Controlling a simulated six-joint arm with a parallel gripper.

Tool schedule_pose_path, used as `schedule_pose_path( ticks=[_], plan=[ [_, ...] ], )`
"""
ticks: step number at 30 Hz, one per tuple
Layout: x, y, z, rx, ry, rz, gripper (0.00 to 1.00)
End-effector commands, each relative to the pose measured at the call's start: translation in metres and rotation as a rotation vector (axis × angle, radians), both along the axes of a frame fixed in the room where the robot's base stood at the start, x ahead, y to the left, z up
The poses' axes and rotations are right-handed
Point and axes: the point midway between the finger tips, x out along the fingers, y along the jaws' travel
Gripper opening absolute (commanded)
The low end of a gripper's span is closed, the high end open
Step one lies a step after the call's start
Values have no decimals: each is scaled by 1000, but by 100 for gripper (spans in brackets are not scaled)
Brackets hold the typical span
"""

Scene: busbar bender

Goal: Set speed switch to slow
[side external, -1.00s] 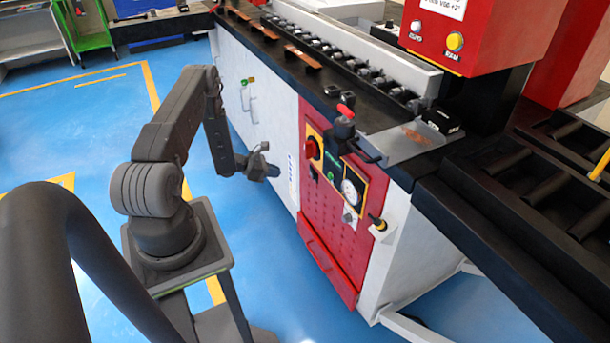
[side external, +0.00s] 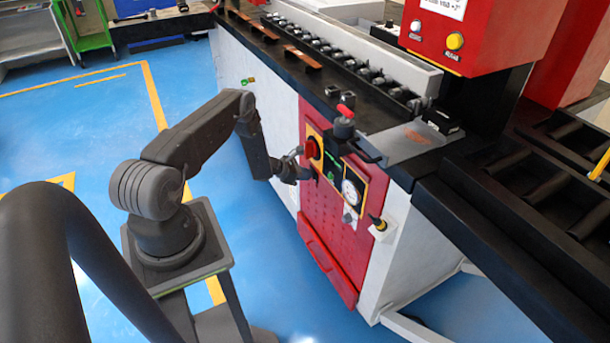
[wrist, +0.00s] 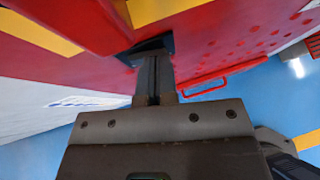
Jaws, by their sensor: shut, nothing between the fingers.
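The red control panel (side external: 335,215) is on the front of the white cabinet. A small black switch (side external: 315,174), probably the speed switch, sits at its left edge below the red rotary knob (side external: 313,148). My gripper (side external: 306,174) is shut and empty, its tips right at this switch. In the wrist view, my shut fingers (wrist: 155,80) point up the picture at a black part (wrist: 146,48) on the red panel. They overlap its lower edge; I cannot tell whether they touch it. The switch's setting cannot be read.
A gauge (side external: 351,192) and a yellow-black knob (side external: 378,222) sit right of the switch. A red-topped lever (side external: 344,112) stands above on the black bench edge. A red handle (wrist: 208,90) sticks out of the panel in the wrist view. The blue floor (side external: 260,265) before the machine is clear.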

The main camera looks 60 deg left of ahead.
Motion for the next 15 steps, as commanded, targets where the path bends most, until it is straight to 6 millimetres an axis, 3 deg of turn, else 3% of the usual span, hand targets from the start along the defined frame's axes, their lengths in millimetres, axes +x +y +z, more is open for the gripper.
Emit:
schedule_pose_path(
  ticks=[15],
  plan=[
    [13,-10,0,6,-2,-12,0]
  ],
)
